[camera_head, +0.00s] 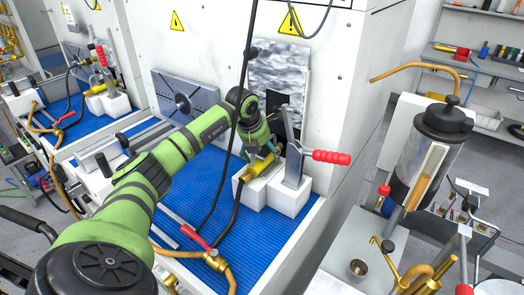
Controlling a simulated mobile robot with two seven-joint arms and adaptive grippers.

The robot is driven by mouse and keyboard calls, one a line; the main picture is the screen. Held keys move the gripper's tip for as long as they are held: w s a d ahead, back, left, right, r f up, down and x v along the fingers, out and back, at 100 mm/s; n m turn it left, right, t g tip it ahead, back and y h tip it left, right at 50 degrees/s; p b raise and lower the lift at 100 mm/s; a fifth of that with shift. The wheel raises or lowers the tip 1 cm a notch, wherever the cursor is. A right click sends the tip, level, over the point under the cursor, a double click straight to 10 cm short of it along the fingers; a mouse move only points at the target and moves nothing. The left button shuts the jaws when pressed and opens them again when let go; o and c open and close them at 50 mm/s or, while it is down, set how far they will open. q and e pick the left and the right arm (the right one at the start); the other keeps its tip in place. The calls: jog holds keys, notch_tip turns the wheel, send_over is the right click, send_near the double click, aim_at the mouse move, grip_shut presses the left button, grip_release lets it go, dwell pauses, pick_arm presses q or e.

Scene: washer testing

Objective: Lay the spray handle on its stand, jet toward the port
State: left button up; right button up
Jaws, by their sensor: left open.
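The brass spray handle (260,166) lies across the top of the white block stand (249,193), slanting from lower left to upper right. A black hose runs down from its lower left end. Its far end points toward the wall side, where the dark port (272,101) opens in a scuffed metal panel. My left gripper (262,152) is open, just above and behind the handle. Its fingers partly cover the handle, and I cannot tell whether they touch it. My right gripper is not in view.
A toggle clamp with a red grip (331,157) stands on the right white block, close to my gripper. A brass valve with a red lever (213,259) sits at the front of the blue ribbed mat (268,240).

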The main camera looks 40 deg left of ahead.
pick_arm(q)
jog(key=shift+f, duration=0.15)
jog(key=shift+s+r, duration=0.15)
jog(key=shift+r, duration=0.5)
jog(key=s+d, duration=0.1)
jog(key=s, duration=1.1)
jog(key=shift+d, duration=0.25)
